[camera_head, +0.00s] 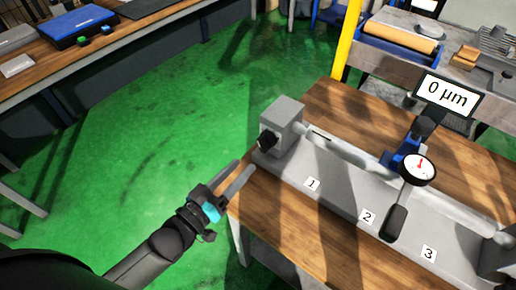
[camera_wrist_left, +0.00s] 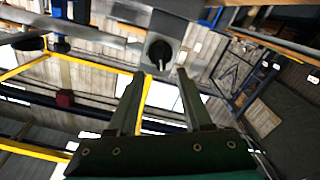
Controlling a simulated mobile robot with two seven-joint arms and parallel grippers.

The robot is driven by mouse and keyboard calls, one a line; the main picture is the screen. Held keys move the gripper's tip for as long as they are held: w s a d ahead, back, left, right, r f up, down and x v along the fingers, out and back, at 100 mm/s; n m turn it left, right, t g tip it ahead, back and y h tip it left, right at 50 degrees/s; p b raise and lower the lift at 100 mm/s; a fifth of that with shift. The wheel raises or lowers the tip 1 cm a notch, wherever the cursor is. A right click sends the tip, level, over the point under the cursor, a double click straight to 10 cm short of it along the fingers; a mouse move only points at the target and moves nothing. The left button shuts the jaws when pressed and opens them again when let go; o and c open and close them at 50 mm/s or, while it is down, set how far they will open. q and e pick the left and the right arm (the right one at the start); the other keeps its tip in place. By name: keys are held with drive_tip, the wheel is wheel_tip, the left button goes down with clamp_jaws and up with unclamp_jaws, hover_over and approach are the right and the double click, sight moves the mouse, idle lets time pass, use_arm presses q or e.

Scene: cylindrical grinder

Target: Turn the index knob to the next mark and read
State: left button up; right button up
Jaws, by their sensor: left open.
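The black index knob (camera_head: 266,141) sits on the front face of the grey head block (camera_head: 284,116) at the left end of the bench fixture. It also shows in the left wrist view (camera_wrist_left: 160,52), dark and round with a lighter raised grip. My left gripper (camera_head: 243,167) is open and empty, just short of the knob and apart from it. In the left wrist view its two fingers (camera_wrist_left: 160,74) point at the knob, with the knob centred beyond the gap. The display (camera_head: 447,93) reads 0 µm. A dial gauge (camera_head: 418,169) with a red needle stands over the shaft. My right gripper is not in view.
The grey fixture base (camera_head: 335,192) carries labels 1, 2 and 3 along its front and lies on a wooden table (camera_head: 325,255). A blue gauge stand (camera_head: 407,150) is behind the dial. Green floor (camera_head: 150,120) is clear to the left. A yellow post (camera_head: 346,40) stands behind.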

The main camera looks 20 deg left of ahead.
sight(260, 147)
use_arm(q)
drive_tip(key=x, duration=0.7)
drive_tip(key=shift+w+d+b, duration=0.1)
drive_tip(key=shift+w+b, duration=0.25)
drive_tip(key=shift+w, duration=0.05)
clamp_jaws()
